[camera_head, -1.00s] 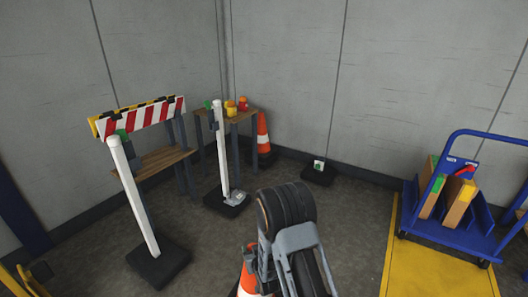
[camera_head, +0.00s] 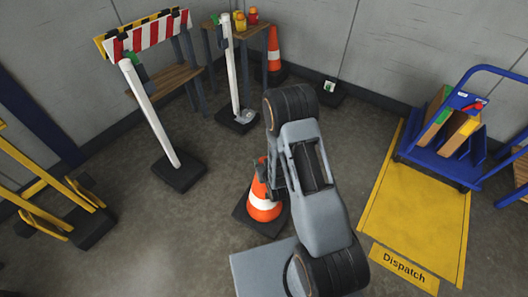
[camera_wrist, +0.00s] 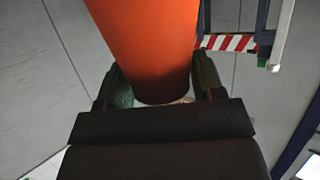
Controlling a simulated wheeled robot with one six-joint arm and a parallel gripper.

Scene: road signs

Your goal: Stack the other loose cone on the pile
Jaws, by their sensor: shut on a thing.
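An orange cone (camera_head: 264,211) with white bands and a dark square base is in the middle of the head view, partly hidden by my arm. My gripper (camera_head: 268,174) is shut on its upper part. In the wrist view the orange cone (camera_wrist: 150,45) runs between the two fingers, its narrow end toward the palm. I cannot tell whether its base touches the floor. Another orange and white cone (camera_head: 273,45) stands upright on a dark base by the back wall, right of the small table. I cannot tell whether it is one cone or several nested.
A red-and-white barrier board (camera_head: 147,34) and white posts on dark bases (camera_head: 180,173) stand left. A small table (camera_head: 247,27) holds yellow and red items. A blue trolley (camera_head: 445,155) and yellow Dispatch floor area (camera_head: 415,215) are right. Floor between is mostly clear.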

